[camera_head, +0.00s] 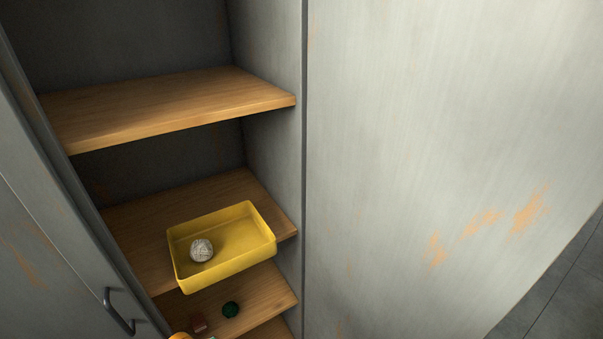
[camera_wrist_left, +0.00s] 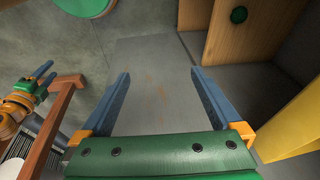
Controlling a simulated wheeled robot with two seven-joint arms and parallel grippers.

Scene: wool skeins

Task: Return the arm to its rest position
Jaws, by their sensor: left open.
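My left gripper (camera_wrist_left: 160,74) is open in the left wrist view, with its two blue fingers wide apart and nothing between them. Behind the fingers is a grey, rust-marked surface. A second gripper with blue fingers (camera_wrist_left: 44,74), apparently my right one, shows small at the left of that view; whether it is open is unclear. In the head view, only a bit of orange at the bottom edge may be part of my arm. A pale wool ball (camera_head: 201,250) lies in a yellow bin (camera_head: 232,270) on the middle shelf.
A dark green ball (camera_head: 231,310) and a small reddish-brown object (camera_head: 199,322) lie on the lower shelf. The cabinet has a handled door (camera_head: 60,240) at left and a broad grey panel (camera_head: 430,150) at right. A brown frame (camera_wrist_left: 50,125) stands left of my gripper.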

